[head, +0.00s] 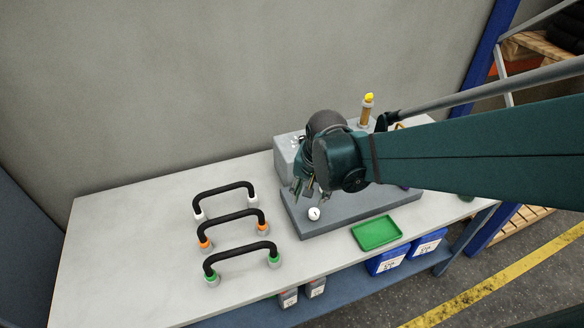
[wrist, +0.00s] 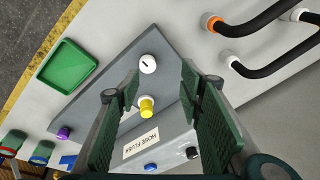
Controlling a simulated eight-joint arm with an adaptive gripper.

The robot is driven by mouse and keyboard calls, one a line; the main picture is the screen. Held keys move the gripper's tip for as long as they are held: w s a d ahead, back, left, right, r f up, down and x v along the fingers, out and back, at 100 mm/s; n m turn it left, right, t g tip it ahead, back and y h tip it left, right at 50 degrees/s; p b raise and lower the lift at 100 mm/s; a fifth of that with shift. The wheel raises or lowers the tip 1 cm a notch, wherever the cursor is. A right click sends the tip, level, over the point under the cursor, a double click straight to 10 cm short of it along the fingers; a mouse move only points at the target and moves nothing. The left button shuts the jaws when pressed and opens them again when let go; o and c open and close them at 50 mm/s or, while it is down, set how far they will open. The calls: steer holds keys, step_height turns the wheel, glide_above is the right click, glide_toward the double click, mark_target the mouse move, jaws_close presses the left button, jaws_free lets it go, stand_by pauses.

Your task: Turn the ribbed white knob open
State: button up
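The white knob (head: 314,213) sits near the left front of the grey base plate (head: 350,222). In the wrist view, the white knob (wrist: 148,64) is round with a dark mark on its top; its ribs are too small to make out. My gripper (head: 303,190) is above and just behind it in the head view. In the wrist view my gripper (wrist: 152,90) is open, with one finger on each side of the picture and nothing held. The white knob shows beyond the fingertips, apart from them.
A yellow-topped knob (wrist: 146,106) shows between the fingers, near a block labelled HOSE FLUSH (wrist: 141,143). Blue (wrist: 151,167), black (wrist: 192,153) and purple (wrist: 63,132) parts are nearby. A green tray (head: 377,232) lies in front; three black handles (head: 236,216) stand left.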

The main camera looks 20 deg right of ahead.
mark_target(314, 212)
steer(key=shift+w+d+f+m+g+p, duration=0.6)
steer(key=shift+d+f+m+p, duration=0.45)
steer(key=shift+p, duration=0.55)
steer(key=shift+w+d+f+m+g+p, duration=0.7)
steer(key=shift+m+p, duration=0.55)
steer(key=shift+p, duration=0.35)
steer(key=shift+s+a+f, duration=0.1)
steer(key=shift+s, duration=0.05)
steer(key=shift+f, duration=0.15)
steer(key=shift+f, duration=3.75)
steer(key=c, duration=0.9)
